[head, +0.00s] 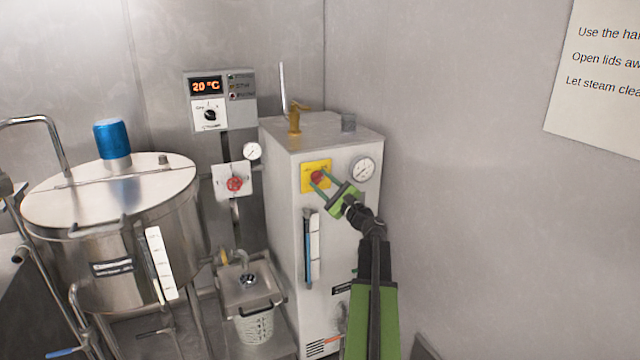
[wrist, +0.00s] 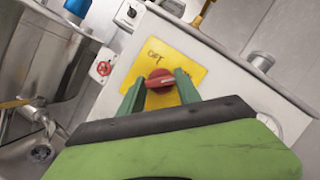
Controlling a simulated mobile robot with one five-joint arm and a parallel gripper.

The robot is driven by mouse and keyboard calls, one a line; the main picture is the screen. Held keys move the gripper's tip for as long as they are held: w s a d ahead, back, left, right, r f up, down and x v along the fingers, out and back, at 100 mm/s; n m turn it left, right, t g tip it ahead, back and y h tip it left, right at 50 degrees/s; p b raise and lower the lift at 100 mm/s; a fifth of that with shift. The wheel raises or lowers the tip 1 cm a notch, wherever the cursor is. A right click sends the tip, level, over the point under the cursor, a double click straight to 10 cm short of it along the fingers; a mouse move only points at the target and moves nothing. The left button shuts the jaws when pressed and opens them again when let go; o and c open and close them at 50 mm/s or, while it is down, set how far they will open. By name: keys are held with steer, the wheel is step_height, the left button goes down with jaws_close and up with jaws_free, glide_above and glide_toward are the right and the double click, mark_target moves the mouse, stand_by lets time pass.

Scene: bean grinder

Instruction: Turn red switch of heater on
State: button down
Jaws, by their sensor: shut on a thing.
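The heater is the tall pale cabinet (head: 290,190) in the corner. Its red switch (head: 317,177) sits on a yellow plate (head: 308,186) high on the front face. In the wrist view the red switch (wrist: 160,81) is a round knob with a lighter bar across it, on the yellow plate (wrist: 190,62) where "OFF" can be read. My gripper (head: 321,179) reaches in from the lower right. Its green fingers stand on either side of the knob and are shut on it. The fingertips hide part of the knob's edges.
A pressure gauge (head: 362,168) is right of the switch, close to my gripper. A level tube (head: 308,250) runs below. A control box (head: 220,100) reading 20 °C and a red valve wheel (head: 235,183) are left. A steel kettle (head: 120,230) stands far left.

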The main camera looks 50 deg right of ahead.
steer(key=c, duration=0.8)
jaws_free()
steer(key=shift+c, duration=0.2)
steer(key=b+v, duration=0.4)
steer(key=v, duration=1.3)
steer(key=shift+s+f+b, duration=0.15)
steer(key=shift+b, duration=0.25)
